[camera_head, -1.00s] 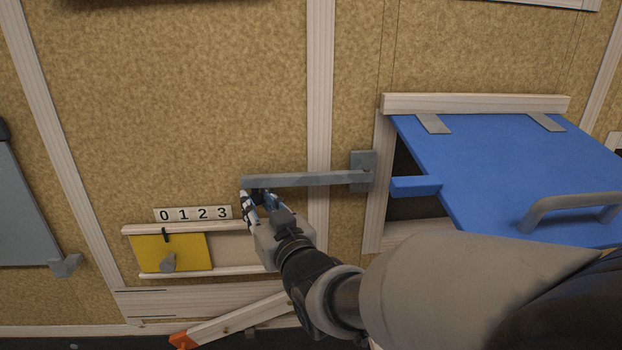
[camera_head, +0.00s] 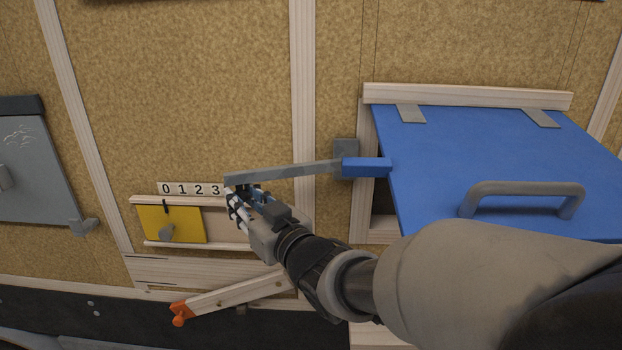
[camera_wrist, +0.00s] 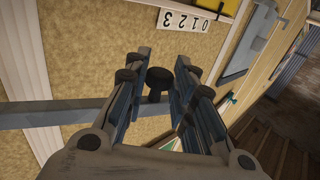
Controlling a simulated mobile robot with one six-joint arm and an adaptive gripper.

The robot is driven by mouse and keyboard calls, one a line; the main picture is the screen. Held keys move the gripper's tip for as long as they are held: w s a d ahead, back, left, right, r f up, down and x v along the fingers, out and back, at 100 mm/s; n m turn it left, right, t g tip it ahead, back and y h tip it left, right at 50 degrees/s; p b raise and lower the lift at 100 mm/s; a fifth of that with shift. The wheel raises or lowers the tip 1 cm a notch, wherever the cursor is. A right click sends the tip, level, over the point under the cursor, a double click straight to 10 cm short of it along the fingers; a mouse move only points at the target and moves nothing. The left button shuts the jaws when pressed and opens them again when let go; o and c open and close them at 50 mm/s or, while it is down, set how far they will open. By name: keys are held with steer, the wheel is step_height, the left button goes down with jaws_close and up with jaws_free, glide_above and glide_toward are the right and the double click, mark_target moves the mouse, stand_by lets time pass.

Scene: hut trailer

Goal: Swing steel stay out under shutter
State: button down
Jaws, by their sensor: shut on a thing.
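The steel stay (camera_head: 285,172) is a flat grey bar, roughly level, running left from a grey bracket (camera_head: 345,148) beside the shutter opening. My gripper (camera_head: 238,192) is at the stay's free left end. In the wrist view, a dark knob (camera_wrist: 158,78) on the stay (camera_wrist: 85,113) sits between the fingers of my gripper (camera_wrist: 160,85), which is shut on it. The blue shutter (camera_head: 450,150) is tilted out from the wall below its top hinges. My arm hides the shutter's lower edge.
A yellow sliding panel (camera_head: 175,224) sits below the 0123 number strip (camera_head: 190,189), close to my gripper. An orange-ended wooden bar (camera_head: 235,293) slants below. A grey door (camera_head: 35,165) is at the left. The wall above the stay is clear.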

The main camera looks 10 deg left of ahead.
steer(key=shift+s+d+r, duration=0.25)
steer(key=shift+s+d, duration=0.05)
steer(key=shift+d, duration=0.15)
steer(key=shift+s+f+n+g+y, duration=0.15)
steer(key=shift+s+n+g+y, duration=0.2)
steer(key=shift+n+g+y, duration=0.05)
steer(key=shift+a, duration=0.1)
steer(key=c, duration=1.7)
jaws_free()
steer(key=shift+o, duration=0.2)
steer(key=v, duration=1.2)
